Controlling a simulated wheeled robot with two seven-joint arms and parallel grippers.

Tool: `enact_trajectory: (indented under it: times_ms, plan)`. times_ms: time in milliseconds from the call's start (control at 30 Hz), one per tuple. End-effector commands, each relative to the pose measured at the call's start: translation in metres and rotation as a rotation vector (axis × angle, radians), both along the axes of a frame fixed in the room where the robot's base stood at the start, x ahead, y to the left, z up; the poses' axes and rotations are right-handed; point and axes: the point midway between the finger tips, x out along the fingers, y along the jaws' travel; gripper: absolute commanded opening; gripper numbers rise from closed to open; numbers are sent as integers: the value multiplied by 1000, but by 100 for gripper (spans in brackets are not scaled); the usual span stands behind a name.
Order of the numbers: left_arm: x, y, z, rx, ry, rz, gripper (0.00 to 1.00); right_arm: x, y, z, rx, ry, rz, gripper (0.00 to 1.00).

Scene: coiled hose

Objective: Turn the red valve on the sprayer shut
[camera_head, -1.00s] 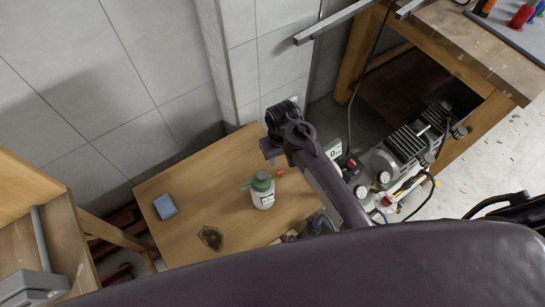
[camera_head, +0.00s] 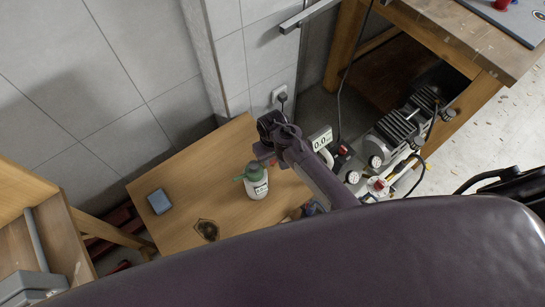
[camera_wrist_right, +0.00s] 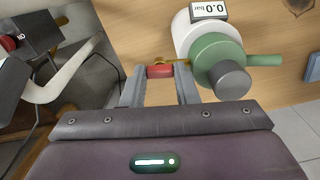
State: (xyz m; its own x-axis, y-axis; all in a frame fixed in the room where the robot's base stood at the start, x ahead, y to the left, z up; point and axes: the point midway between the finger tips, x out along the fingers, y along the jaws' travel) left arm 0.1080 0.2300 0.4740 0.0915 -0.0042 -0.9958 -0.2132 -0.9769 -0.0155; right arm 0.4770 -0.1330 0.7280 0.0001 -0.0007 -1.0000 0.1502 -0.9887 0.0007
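The sprayer is a white bottle with a green top (camera_head: 254,181); it stands upright on a low wooden table (camera_head: 170,223). In the right wrist view the green sprayer top (camera_wrist_right: 213,58) has a dark cap, a green spout and a gauge reading 0.0 bar. The red valve (camera_wrist_right: 160,71) sits on a thin brass stem at its side. My right gripper (camera_wrist_right: 161,74) has one fingertip on each side of the red valve, which fills most of the gap; whether they press on it I cannot tell. In the head view my right gripper (camera_head: 267,152) is beside the sprayer top. My left gripper is not in view.
A blue sponge-like block (camera_head: 159,201) and a dark patch (camera_head: 207,230) are on the table. A compressor (camera_head: 398,132) with hoses stands to the right, near a wooden workbench (camera_head: 495,70). A tiled wall (camera_head: 110,90) is behind.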

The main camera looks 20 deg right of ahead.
Motion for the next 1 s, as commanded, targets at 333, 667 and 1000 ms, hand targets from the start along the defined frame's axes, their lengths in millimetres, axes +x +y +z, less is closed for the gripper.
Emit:
enact_trajectory:
  times_ms: [333, 667, 1000]
  plan:
    - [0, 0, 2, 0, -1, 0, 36, 0, 0, 1, 0, 0, 13, 4]
    - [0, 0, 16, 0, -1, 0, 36, 0, 0, 3, 0, 1, 170, 4]
    - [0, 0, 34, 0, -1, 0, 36, 0, 0, 3, 0, 1, 481, 4]
